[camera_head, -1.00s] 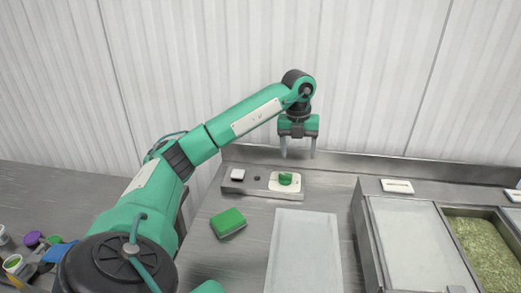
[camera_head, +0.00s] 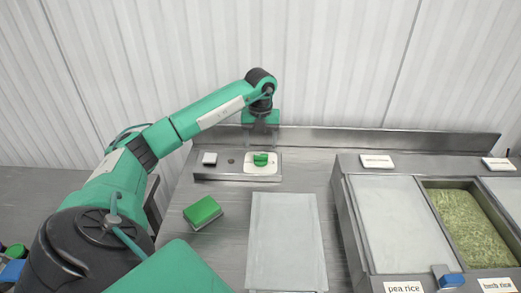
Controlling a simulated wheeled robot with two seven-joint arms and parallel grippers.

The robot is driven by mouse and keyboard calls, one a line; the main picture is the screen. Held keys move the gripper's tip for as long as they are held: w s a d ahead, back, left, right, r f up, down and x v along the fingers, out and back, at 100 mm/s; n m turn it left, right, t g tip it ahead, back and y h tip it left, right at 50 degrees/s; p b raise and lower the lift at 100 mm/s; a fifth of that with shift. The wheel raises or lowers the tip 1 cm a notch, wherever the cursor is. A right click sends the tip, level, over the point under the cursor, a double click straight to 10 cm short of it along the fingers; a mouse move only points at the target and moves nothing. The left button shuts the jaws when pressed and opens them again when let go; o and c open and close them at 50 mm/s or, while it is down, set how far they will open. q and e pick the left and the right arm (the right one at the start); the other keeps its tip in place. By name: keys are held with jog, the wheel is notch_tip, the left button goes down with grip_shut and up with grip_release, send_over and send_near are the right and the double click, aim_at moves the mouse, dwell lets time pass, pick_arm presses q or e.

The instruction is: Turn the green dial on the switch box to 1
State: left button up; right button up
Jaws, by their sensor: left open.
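The switch box (camera_head: 222,175) is a low metal box at the back of the counter, against the backsplash. Its green dial (camera_head: 260,159) sits on a white plate at the box's right end. I cannot read the dial's numbers or its setting. My left gripper (camera_head: 262,137) points down just above and behind the dial as seen here. Its fingers are apart with nothing between them; they look clear of the dial, though contact is hard to judge. My right gripper is not in view.
A green sponge-like block (camera_head: 203,212) lies in front of the box. A pale flat board (camera_head: 284,245) lies right of it. Metal bins stand at the right, one holding green rice (camera_head: 470,228), with labels reading "pea rice" (camera_head: 403,287) and "herb rice".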

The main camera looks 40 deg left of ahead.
aim_at(261, 155)
pick_arm(q)
jog(key=shift+f+p, duration=0.3)
jog(key=shift+f, duration=2.05)
jog(key=shift+d, duration=0.1)
jog(key=c, duration=1)
